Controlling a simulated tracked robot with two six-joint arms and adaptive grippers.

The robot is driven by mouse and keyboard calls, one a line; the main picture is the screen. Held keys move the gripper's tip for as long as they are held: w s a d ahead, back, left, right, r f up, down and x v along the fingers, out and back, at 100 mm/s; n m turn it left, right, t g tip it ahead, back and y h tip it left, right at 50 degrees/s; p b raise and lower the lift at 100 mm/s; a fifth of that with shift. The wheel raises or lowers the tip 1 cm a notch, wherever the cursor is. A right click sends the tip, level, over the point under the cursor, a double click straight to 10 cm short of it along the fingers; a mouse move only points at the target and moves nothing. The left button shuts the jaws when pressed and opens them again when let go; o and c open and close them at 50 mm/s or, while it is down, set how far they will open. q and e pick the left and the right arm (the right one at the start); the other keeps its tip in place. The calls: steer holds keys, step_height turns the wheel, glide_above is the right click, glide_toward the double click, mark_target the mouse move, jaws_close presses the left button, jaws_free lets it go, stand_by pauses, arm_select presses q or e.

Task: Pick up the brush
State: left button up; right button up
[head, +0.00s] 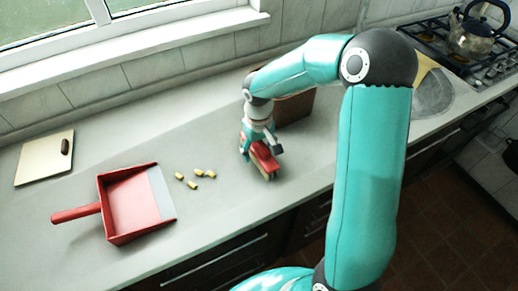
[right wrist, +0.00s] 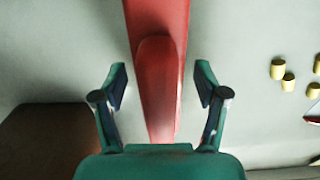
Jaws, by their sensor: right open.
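The red brush (head: 264,160) with pale bristles is on the grey counter, right of the middle of the head view, partly covered by my right gripper. My right gripper (head: 261,147) is at the brush. In the right wrist view the brush (right wrist: 158,60) runs from the top edge down between the two open fingers of my right gripper (right wrist: 161,88). A gap shows between each finger and the brush. My left gripper is not in view.
A red dustpan (head: 134,205) lies at the left, with several small yellow pieces (head: 194,186) beside it. A cutting board (head: 46,158) is at the far left. A brown block (head: 294,108) stands behind the gripper. A stove with a kettle (head: 474,38) is at the far right.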

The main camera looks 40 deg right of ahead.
steer(key=shift+f, duration=0.25)
steer(key=c, duration=1.2)
steer(key=shift+c, duration=0.3)
steer(key=shift+r, duration=0.15)
